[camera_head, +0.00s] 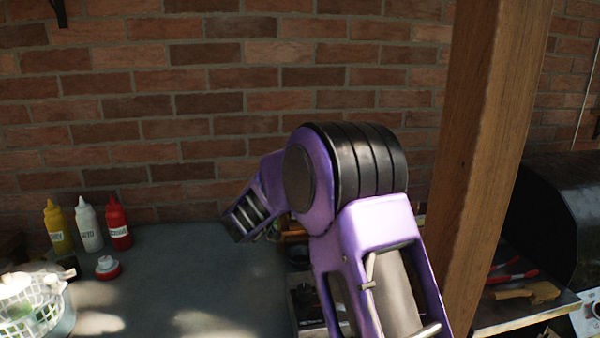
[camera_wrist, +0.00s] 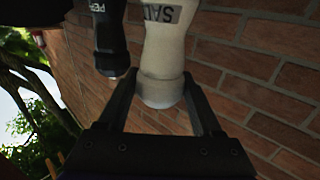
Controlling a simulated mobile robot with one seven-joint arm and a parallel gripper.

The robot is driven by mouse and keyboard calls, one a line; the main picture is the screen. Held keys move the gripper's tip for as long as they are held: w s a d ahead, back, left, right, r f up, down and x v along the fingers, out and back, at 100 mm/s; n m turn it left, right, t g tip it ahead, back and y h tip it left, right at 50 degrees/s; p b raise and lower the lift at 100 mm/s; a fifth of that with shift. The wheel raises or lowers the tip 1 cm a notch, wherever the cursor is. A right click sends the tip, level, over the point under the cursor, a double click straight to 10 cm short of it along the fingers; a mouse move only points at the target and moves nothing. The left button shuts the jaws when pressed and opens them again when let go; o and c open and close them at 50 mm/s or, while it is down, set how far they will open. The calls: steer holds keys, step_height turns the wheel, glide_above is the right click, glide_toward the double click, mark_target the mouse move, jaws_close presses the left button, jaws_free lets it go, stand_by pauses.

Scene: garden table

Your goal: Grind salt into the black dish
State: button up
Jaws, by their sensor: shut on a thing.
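In the wrist view a white salt grinder (camera_wrist: 164,45), with part of its dark "SALT" lettering in sight, has one end between the fingers of my gripper (camera_wrist: 161,96). The gripper is shut on that end. A black pepper grinder (camera_wrist: 111,40) with white lettering is just left of it; I cannot tell whether the two touch. In the head view my arm hides the gripper and both grinders. I cannot make out the black dish in either view.
A yellow bottle (camera_head: 57,228), a white bottle (camera_head: 89,224) and a red bottle (camera_head: 118,223) stand at the back left of the grey counter (camera_head: 190,270). A white basket (camera_head: 30,305) is front left. A wooden post (camera_head: 492,150) rises right of my arm. The counter's middle is clear.

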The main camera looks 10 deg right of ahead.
steer(key=shift+m+g+h+p, duration=0.45)
steer(key=shift+m+g+h, duration=0.15)
steer(key=shift+h, duration=0.1)
stand_by(0.9)
steer(key=o, duration=1.4)
steer(key=v, duration=1.7)
steer(key=shift+s+a+r, duration=0.1)
steer(key=shift+a, duration=0.15)
